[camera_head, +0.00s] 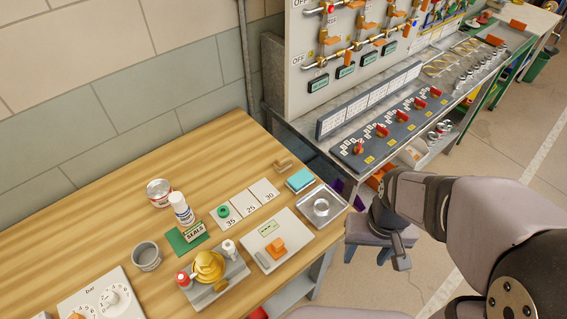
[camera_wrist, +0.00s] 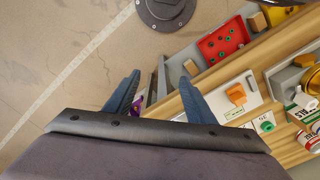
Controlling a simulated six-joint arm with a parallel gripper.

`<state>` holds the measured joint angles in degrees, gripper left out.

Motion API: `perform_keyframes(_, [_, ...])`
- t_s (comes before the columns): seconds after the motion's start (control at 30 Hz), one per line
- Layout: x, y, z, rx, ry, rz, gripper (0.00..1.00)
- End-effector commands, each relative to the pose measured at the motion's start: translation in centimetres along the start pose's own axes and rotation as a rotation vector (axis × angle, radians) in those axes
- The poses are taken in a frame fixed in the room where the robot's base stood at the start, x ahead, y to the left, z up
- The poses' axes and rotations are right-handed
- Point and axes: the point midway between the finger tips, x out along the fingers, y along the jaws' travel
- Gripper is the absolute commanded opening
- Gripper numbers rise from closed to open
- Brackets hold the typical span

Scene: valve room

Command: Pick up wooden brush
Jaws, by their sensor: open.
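A small wooden piece that looks like the wooden brush (camera_head: 284,163) lies on the wooden table near its back right edge, behind the blue pad, in the head view. I cannot make it out in the wrist view, where my gripper hides part of the table. My gripper (camera_head: 376,248) hangs off the table's right side, over the floor, apart from the brush. In the wrist view its two blue-grey fingers (camera_wrist: 158,92) are spread wide with nothing between them.
Near the brush are a blue pad (camera_head: 300,180), a metal tray (camera_head: 322,204) and a white plate with an orange knob (camera_head: 277,249). A valve bench (camera_head: 390,130) stands behind. A red tray (camera_wrist: 222,41) shows in the wrist view. Floor right of the table is open.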

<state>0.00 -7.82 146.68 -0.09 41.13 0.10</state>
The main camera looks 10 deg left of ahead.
Motion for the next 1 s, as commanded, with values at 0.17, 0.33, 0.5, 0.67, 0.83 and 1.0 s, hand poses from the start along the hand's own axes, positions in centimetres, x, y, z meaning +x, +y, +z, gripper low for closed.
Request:
perform_keyframes(0.17, [0.0,0.0,0.0,0.000,0.000,0.000,0.50])
perform_keyframes(0.33, [0.0,0.0,0.0,0.000,0.000,0.000,0.50])
perform_keyframes(0.5, [0.0,0.0,0.0,0.000,0.000,0.000,0.48])
perform_keyframes(0.67, [0.0,0.0,0.0,-0.002,0.000,0.000,0.48])
perform_keyframes(0.83, [0.4,-0.1,-1.1,-0.089,-0.008,0.023,0.48])
perform_keyframes(1.0, [1.3,-0.4,-4.9,-0.379,-0.035,0.108,0.48])
